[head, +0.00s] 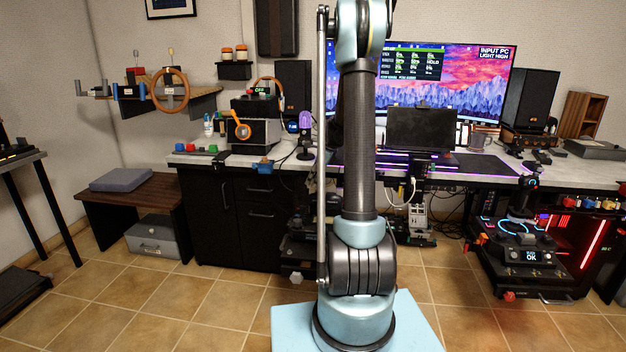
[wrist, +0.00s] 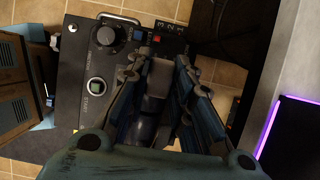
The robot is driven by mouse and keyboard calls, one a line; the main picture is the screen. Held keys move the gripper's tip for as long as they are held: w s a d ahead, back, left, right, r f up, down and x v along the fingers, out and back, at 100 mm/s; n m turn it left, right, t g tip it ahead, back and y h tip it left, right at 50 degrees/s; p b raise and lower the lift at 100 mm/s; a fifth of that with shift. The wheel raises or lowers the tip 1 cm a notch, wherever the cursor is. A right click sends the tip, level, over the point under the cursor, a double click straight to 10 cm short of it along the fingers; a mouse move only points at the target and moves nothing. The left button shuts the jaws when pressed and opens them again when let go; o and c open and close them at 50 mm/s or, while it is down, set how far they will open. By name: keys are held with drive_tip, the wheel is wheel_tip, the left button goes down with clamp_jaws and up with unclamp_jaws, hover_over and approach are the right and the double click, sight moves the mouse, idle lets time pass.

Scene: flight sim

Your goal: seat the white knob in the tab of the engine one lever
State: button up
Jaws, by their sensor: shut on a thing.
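In the wrist view my gripper (wrist: 158,62) is shut on a pale, shaded block between its fingers, which I take to be the white knob (wrist: 160,76). Its lower part is dark and partly hidden by the fingers. In the head view my gripper is out of sight.
In the head view a dark unit (head: 300,247) with a pale knob-shaped piece (head: 296,279) stands low beside my arm. A black cabinet (head: 240,215) and a desk (head: 455,165) with monitor are behind. Tiled floor (head: 225,310) is clear at front left.

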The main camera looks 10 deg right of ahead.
drive_tip(key=shift+f, duration=0.8)
drive_tip(key=shift+f, duration=0.1)
drive_tip(key=o, duration=1)
drive_tip(key=v, duration=1.2)
